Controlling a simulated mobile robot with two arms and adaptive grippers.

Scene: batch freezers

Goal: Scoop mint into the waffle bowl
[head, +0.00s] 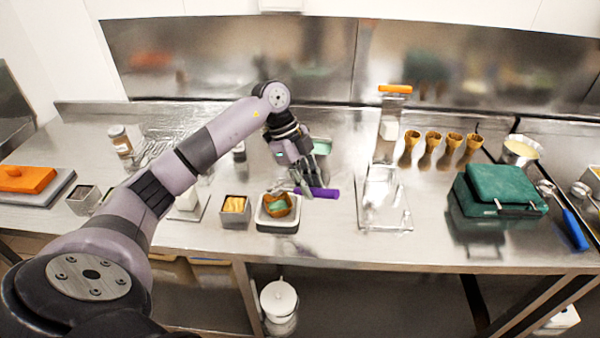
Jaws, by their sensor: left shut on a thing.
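My left gripper (303,192) reaches down over the middle of the counter and is shut on a scoop with a purple handle (325,193). The handle sticks out to the right of the fingers. The scoop's metal head is small and partly hidden, just above and behind the waffle bowl. The brown waffle bowl (270,208) stands in a white square dish (277,226). Pale green mint (278,205) shows inside the bowl. A container with a mint-green top (322,146) is partly hidden behind the gripper. My right gripper is out of view.
A metal tin of yellow pieces (235,205) stands just left of the dish. A scale-like stand (384,195), a row of cones (432,143) and a green case (498,190) are to the right. The counter front between dish and stand is clear.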

